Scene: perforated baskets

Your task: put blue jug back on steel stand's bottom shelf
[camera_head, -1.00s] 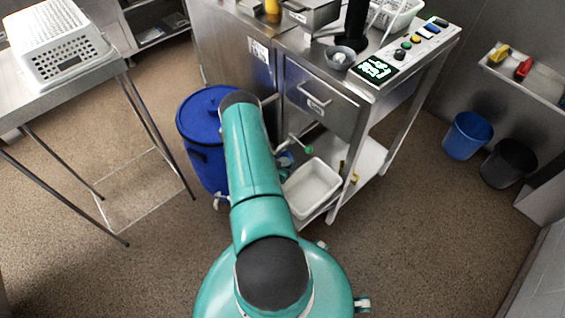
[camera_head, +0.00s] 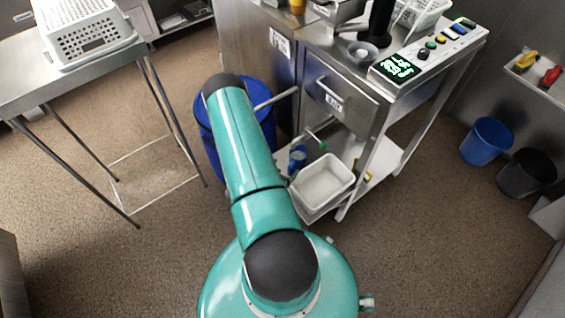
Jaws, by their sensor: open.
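The steel stand (camera_head: 345,101) is at centre right, with a drawer above and an open bottom shelf (camera_head: 388,157). A small blue vessel that looks like the blue jug (camera_head: 297,158) is at the left end of that shelf, beside a white basin (camera_head: 322,183). My arm covers part of the area around it, so I cannot tell exactly how it rests. A green-tipped piece (camera_head: 322,146) shows just above it. My teal arm reaches forward and bends down behind its dark elbow. My gripper is hidden from this view.
A large blue barrel (camera_head: 206,135) stands partly behind my arm, left of the stand. A steel table (camera_head: 30,85) with a white perforated basket (camera_head: 85,30) is at left. Blue (camera_head: 486,141) and black bins (camera_head: 526,173) stand at right. The floor between is clear.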

